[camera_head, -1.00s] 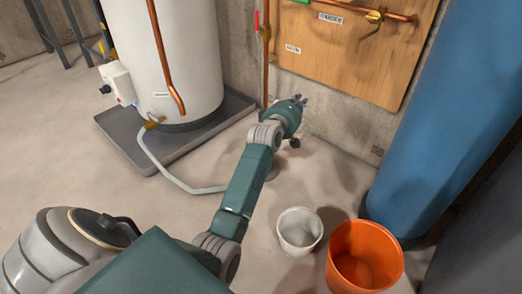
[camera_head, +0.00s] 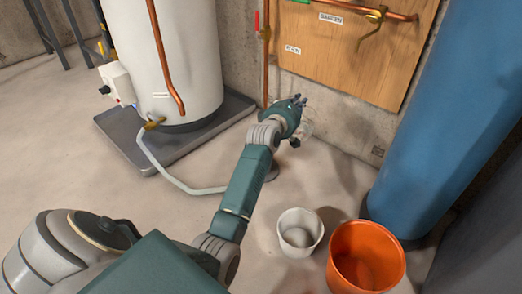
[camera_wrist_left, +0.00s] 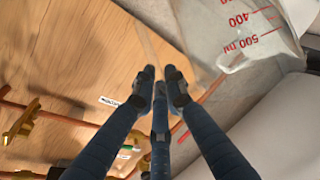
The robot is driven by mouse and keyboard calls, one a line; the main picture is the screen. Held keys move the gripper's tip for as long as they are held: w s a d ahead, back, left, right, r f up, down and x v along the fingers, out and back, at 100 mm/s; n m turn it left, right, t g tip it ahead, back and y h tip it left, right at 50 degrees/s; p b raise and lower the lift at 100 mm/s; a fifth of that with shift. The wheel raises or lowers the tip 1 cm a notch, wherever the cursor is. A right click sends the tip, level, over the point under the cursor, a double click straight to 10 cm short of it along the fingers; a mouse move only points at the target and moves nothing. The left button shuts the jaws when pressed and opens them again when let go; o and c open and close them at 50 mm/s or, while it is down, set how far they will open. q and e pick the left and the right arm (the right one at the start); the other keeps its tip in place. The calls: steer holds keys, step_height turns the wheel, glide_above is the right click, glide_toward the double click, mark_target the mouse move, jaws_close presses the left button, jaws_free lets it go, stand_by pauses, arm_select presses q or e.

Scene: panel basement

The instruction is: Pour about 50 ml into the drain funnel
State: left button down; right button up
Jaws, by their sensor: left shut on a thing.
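My left gripper (camera_head: 300,101) is in the middle of the head view, above the floor near the wall. A clear measuring jug (camera_head: 307,130) with red marks shows faintly beside it. In the left wrist view the fingers (camera_wrist_left: 160,88) are drawn together, and the jug (camera_wrist_left: 245,35) appears tilted at the upper right, with marks for 400 and 500 ml. My left gripper is shut on the jug; the grip point itself is hard to see. A grey round piece (camera_head: 272,172), possibly the drain funnel, is partly hidden behind my arm. The liquid level is unclear. My right gripper is not in view.
A white bucket (camera_head: 300,240) and an orange bucket (camera_head: 365,277) stand on the floor right of my arm. A white boiler (camera_head: 165,65) stands in a grey tray (camera_head: 130,153) with a hose. A blue tank (camera_head: 450,110) is at right. Copper pipes cross a wooden panel (camera_head: 350,60).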

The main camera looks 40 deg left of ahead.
arm_select(q)
steer(key=shift+s+a+b, duration=0.15)
steer(key=shift+a+b, duration=0.1)
steer(key=shift+b, duration=0.3)
steer(key=shift+a+r+n, duration=0.1)
steer(key=shift+r+n, duration=0.05)
steer(key=shift+n, duration=0.15)
steer(key=shift+s+b, duration=0.1)
steer(key=shift+b, duration=0.2)
steer(key=shift+r, duration=0.1)
steer(key=shift+d, duration=0.2)
steer(key=shift+w, duration=0.2)
steer(key=shift+a, duration=0.1)
